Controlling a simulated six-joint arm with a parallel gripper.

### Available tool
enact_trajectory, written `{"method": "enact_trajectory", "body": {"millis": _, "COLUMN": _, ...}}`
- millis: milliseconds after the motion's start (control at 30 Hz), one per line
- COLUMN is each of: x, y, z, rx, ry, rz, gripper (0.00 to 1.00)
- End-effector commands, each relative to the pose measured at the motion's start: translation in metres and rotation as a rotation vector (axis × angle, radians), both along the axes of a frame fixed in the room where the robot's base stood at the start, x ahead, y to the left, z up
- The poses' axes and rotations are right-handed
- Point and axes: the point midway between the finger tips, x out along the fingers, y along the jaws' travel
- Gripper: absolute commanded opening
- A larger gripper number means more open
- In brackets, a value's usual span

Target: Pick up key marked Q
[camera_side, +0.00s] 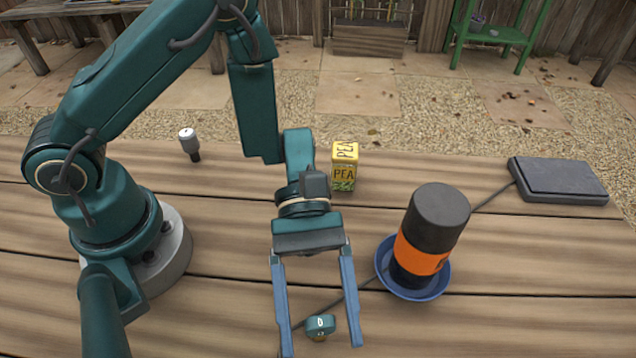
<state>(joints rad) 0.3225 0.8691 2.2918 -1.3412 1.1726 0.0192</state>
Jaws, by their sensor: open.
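A small teal key (319,325) lies on the wooden table near the front edge of the picture. My gripper (321,345) is open and empty, pointing down, with one blue finger on each side of the key in the picture. Both fingers appear apart from the key. I cannot tell how high the fingertips are above the table.
A black cylinder with an orange band (421,250) stands tilted in a blue dish (383,272) to the right. A dark cable (335,303) runs past the key.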

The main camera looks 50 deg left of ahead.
Motion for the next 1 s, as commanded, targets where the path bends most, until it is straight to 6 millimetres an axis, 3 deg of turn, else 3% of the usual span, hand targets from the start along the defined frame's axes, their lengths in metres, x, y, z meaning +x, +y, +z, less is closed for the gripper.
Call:
{"method": "enact_trajectory", "body": {"millis": 67, "x": 0.000, "y": 0.000, "z": 0.000, "rx": 0.000, "ry": 0.000, "rz": 0.000, "gripper": 0.78}}
{"method": "enact_trajectory", "body": {"millis": 267, "x": 0.000, "y": 0.000, "z": 0.000, "rx": 0.000, "ry": 0.000, "rz": 0.000, "gripper": 0.01}}
{"method": "enact_trajectory", "body": {"millis": 733, "x": 0.001, "y": 0.000, "z": 0.006, "rx": -0.002, "ry": -0.003, "rz": 0.000, "gripper": 0.00}}
{"method": "enact_trajectory", "body": {"millis": 1000, "x": 0.001, "y": 0.000, "z": 0.036, "rx": -0.005, "ry": -0.008, "rz": 0.002, "gripper": 0.00}}
